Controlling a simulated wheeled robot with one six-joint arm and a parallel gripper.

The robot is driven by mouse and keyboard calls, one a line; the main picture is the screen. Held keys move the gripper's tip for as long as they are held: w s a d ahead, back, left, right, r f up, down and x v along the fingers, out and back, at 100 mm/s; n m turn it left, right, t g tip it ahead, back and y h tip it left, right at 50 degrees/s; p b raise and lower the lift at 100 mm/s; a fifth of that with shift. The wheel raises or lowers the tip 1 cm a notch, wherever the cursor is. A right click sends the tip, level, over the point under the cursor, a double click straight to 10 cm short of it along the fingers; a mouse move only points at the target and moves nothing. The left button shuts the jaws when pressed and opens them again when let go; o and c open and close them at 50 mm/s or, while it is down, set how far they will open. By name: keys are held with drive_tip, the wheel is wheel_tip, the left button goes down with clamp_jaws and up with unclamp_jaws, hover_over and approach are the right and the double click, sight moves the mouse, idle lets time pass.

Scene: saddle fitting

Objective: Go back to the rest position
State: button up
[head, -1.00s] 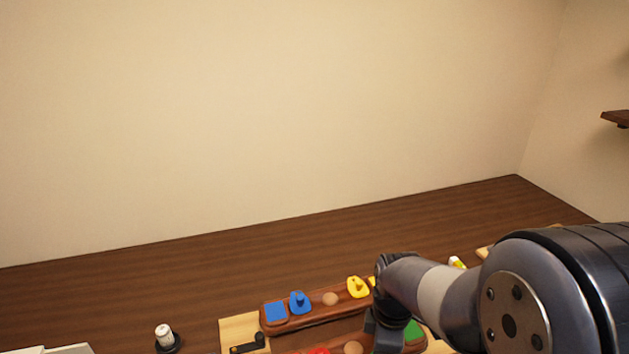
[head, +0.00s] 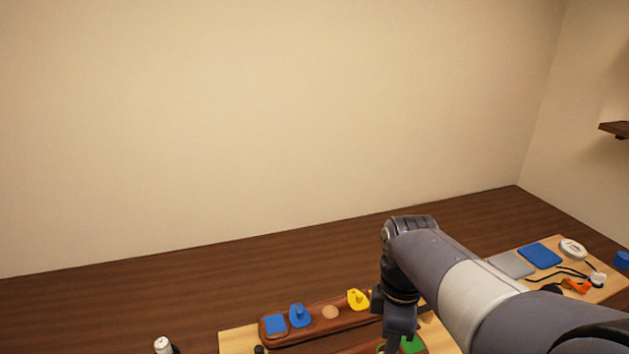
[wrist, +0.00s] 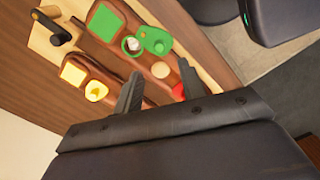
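My gripper (wrist: 158,88) is open in the wrist view, its two dark fingers apart with nothing gripped. It is above the brown wooden holders, where a tan disc (wrist: 160,69) and part of a red piece (wrist: 178,91) show near the fingers. A green square (wrist: 105,22), a green saddle piece (wrist: 154,40), a yellow square (wrist: 73,73) and a yellow piece (wrist: 96,91) sit in the holders. In the head view a blue square (head: 276,324), a blue saddle piece (head: 299,317) and a yellow saddle piece (head: 358,299) sit in the back holder. The fingertips are hidden there.
A second board at right holds a grey pad (head: 511,264), a blue pad (head: 540,255), a white round item (head: 572,249) and an orange part (head: 577,287). A white-topped item (head: 163,345) stands at left. The back of the dark table is clear.

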wheel_tip(320, 180, down, 9)
drive_tip(key=shift+f, duration=0.1)
drive_tip(key=shift+w+f, duration=0.15)
drive_tip(key=shift+f, duration=0.1)
drive_tip(key=m, duration=0.2)
drive_tip(key=w+m, duration=0.1)
drive_tip(key=m, duration=0.2)
drive_tip(key=shift+w+a+m, duration=0.2)
drive_tip(key=shift+a+m, duration=0.1)
drive_tip(key=shift+m, duration=0.1)
drive_tip(key=m, duration=0.2)
drive_tip(key=w+m, duration=0.1)
drive_tip(key=m, duration=0.2)
drive_tip(key=shift+w+d, duration=0.1)
drive_tip(key=shift+w, duration=0.1)
drive_tip(key=m, duration=0.3)
drive_tip(key=w+m, duration=0.1)
drive_tip(key=m, duration=0.1)
drive_tip(key=shift+w+d, duration=0.1)
drive_tip(key=shift+d, duration=0.3)
drive_tip(key=m, duration=0.1)
drive_tip(key=d+m, duration=0.1)
drive_tip(key=m, duration=0.3)
drive_tip(key=shift+w+d+p, duration=0.15)
drive_tip(key=shift+w+p, duration=0.25)
drive_tip(key=shift+r, duration=0.15)
